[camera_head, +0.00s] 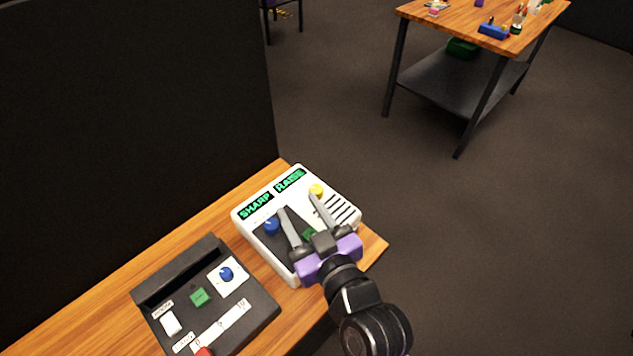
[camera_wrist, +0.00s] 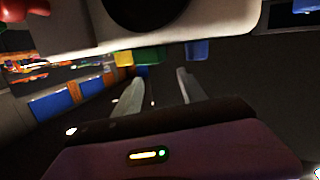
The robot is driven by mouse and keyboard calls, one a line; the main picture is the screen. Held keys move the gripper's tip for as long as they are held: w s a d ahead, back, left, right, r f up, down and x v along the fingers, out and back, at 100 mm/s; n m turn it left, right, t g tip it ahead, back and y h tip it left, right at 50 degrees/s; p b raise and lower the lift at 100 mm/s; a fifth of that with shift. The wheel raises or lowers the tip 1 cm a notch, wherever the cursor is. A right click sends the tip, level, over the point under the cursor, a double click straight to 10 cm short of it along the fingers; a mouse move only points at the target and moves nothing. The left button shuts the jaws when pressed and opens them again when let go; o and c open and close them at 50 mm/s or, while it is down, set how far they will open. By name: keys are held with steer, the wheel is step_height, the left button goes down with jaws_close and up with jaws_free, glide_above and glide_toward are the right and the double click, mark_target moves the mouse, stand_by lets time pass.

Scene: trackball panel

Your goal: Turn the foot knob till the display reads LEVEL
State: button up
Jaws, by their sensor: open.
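A white panel box (camera_head: 297,172) stands at the far end of the wooden table in the head view. Its left display (camera_head: 255,206) reads SHARP and its right display (camera_head: 290,180) appears to read RAISE. A blue knob (camera_head: 272,226) sits below the left display and a yellow knob (camera_head: 317,190) below the right one. No label shows which is the foot knob. My gripper (camera_head: 297,203) is open over the panel, its fingers apart, the right fingertip close to the yellow knob. Contact cannot be told. My open fingers also show in the wrist view (camera_wrist: 158,76).
A dark console (camera_head: 250,305) with a blue knob (camera_head: 226,274), a green button (camera_head: 199,296) and a slider strip stands left of the panel. A dark partition (camera_head: 130,120) rises behind the table. Another table (camera_head: 450,14) stands far off; the floor between is clear.

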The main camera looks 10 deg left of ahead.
mark_target(316, 188)
steer(key=w+a+r+n+g, duration=0.1)
steer(key=w+a+n+g, duration=0.3)
steer(key=a+n, duration=0.3)
steer(key=w+a+r+n+g, duration=0.2)
steer(key=w+a+n+g, duration=0.1)
steer(key=a+n+g, duration=0.3)
steer(key=d+n+h, duration=0.1)
steer(key=n, duration=0.1)
steer(key=d+n+g+h, duration=0.1)
steer(key=d+n, duration=0.1)
steer(key=d+n+h, duration=0.1)
steer(key=n, duration=0.1)
steer(key=shift+w+d+f+n+g+h, duration=0.3)
steer(key=shift+f+n+g+h, duration=0.1)
steer(key=d+r+n+h, duration=0.1)
steer(key=d, duration=0.2)
steer(key=d+r+n+g+h, duration=0.1)
steer(key=d+n+h, duration=0.1)
steer(key=d, duration=0.1)
steer(key=d+r+n+g+h, duration=0.1)
steer(key=d+r+h, duration=0.1)
steer(key=d, duration=0.2)
steer(key=shift+w+r+n, duration=0.1)
steer(key=shift+w+n, duration=0.15)
steer(key=shift+n, duration=0.05)
steer(key=shift+d, duration=0.1)
step_height(316, 188, down, 8)
steer(key=shift+r, duration=0.15)
steer(key=shift+c, duration=0.5)
jaws_close()
